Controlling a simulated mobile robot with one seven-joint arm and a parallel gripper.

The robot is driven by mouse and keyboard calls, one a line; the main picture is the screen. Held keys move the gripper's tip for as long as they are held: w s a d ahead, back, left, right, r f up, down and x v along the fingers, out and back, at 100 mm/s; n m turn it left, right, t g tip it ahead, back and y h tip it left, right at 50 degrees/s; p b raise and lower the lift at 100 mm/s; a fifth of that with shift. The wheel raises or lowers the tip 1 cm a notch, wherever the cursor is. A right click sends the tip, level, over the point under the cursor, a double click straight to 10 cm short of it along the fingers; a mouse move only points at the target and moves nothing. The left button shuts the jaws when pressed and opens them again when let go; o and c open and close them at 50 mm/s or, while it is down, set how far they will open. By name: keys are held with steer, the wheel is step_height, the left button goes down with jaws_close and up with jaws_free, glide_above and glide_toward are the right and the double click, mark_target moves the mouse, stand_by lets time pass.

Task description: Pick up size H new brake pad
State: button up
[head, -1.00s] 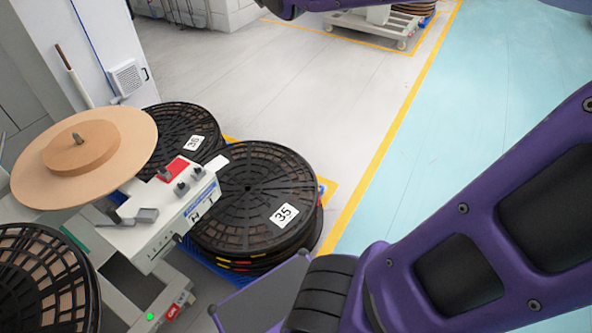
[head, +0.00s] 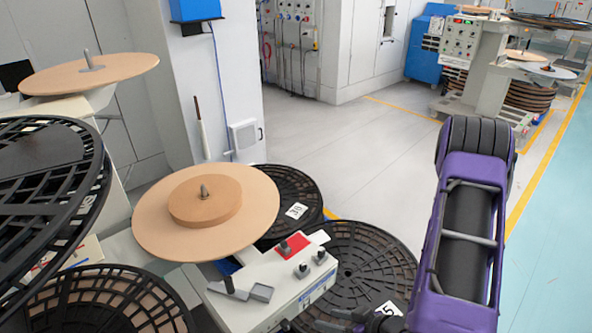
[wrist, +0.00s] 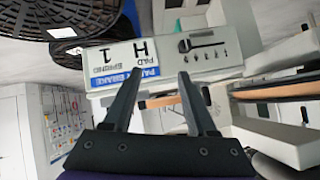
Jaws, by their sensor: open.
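In the wrist view my gripper (wrist: 163,72) is open and empty. Its two dark fingers point at the white side of a machine box (wrist: 225,65). A blue and white label (wrist: 122,62) on that side reads upside down, with a large H, a 1 and words including "pad" and "brake". Beside it are a wrench shape and several small marks. I cannot make out a separate size H brake pad.
Black slotted reels (head: 365,262) lie stacked beside the box. A tan disc (head: 155,222) with a spindle sits left of it, and another black reel (head: 45,165) stands at far left. Open grey floor (head: 370,150) lies behind, with further stations at the back.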

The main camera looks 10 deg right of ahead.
mark_target(301, 264)
steer(key=w+d+r+n+t, duration=0.2)
steer(key=w+r, duration=0.2)
steer(key=r, duration=0.7)
steer(key=shift+h, duration=0.4)
steer(key=x, duration=0.4)
steer(key=b+x, duration=0.1)
steer(key=x, duration=0.6)
steer(key=shift+w+d+f, duration=0.2)
steer(key=shift+w+f, duration=0.1)
steer(key=shift+f, duration=0.1)
steer(key=shift+b+x, duration=0.65)
steer(key=shift+x, duration=2.6)
steer(key=shift+a, duration=0.15)
jaws_close()
